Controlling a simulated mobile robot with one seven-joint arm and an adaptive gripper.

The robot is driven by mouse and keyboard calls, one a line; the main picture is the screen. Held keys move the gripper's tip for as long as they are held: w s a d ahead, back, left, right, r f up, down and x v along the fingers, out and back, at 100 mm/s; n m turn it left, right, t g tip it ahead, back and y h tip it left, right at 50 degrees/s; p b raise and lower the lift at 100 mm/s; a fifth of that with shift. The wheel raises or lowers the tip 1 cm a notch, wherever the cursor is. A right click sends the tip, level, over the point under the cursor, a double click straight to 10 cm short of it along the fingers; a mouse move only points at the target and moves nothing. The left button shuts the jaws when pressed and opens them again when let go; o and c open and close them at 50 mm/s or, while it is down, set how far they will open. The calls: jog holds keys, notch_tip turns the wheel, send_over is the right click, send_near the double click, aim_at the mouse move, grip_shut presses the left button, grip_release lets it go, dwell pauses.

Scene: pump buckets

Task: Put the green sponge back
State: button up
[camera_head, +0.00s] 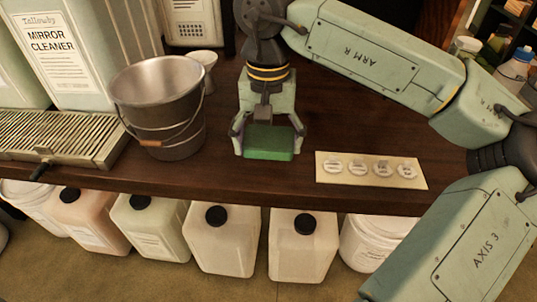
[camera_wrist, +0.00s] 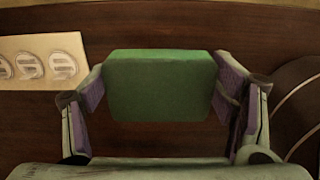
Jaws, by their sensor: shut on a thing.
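The green sponge (camera_head: 268,142) is a flat green block over the wooden counter, right of the metal bucket in the head view. My gripper (camera_head: 269,140) points down and is shut on the sponge, a finger at each end. In the wrist view the sponge (camera_wrist: 160,85) sits between the purple-padded fingertips of my gripper (camera_wrist: 160,90). I cannot tell whether the sponge touches the counter or hangs just above it.
A metal bucket (camera_head: 160,95) stands left, with a white cup (camera_head: 203,65) behind it. A drip tray (camera_head: 60,137) lies at far left. A cream card with several round discs (camera_head: 371,180) lies right. Jugs (camera_head: 221,240) stand below the counter's front edge.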

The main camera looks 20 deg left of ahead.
aim_at(268, 168)
jog(key=shift+f, duration=2.15)
jog(key=shift+f, duration=0.25)
jog(key=o, duration=1)
jog(key=shift+r, duration=0.1)
notch_tip(268, 168, up, 12)
jog(key=shift+r, duration=0.15)
